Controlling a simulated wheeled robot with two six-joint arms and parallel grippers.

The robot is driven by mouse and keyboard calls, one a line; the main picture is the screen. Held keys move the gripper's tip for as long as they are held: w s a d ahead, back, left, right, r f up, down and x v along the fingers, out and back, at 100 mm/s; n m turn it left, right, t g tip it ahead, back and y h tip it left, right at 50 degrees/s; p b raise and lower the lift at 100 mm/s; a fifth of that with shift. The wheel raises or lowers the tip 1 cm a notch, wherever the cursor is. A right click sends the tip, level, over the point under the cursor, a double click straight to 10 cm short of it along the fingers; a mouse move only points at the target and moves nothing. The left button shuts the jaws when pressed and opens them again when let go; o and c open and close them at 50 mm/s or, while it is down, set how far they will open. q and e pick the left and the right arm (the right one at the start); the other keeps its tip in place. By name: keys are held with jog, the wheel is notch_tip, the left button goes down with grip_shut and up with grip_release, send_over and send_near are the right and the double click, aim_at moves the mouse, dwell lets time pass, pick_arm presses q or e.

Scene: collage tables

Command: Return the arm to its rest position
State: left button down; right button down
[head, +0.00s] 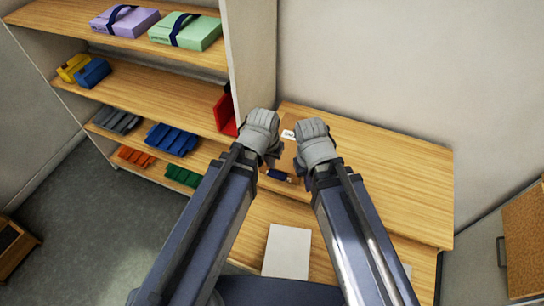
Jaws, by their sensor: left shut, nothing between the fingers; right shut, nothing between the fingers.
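My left arm comes up from the lower left and ends in a grey wrist, with the dark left gripper (273,157) beside it. My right arm rises on the right, and its dark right gripper (302,166) points in toward the left one. Both grippers are shut and empty, held side by side over the wooden desk (390,180). A brown item (289,155) with a white label shows between them, partly hidden by my wrists. I cannot tell how far above it they are.
A wooden shelf unit (140,90) stands at the left, holding a purple box (125,20), a green box (187,31) and coloured trays. A red item (224,112) is at its right end. A white sheet (287,252) lies in front. The desk's right side is clear.

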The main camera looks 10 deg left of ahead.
pick_arm(q)
jog(key=s+f+g+y+b, duration=0.2)
jog(key=s+f+b, duration=0.4)
jog(key=f+b, duration=0.1)
jog(key=shift+s+f+m+g, duration=0.25)
jog(key=shift+f+m+g, duration=0.05)
jog(key=shift+f, duration=0.15)
dwell(0.5)
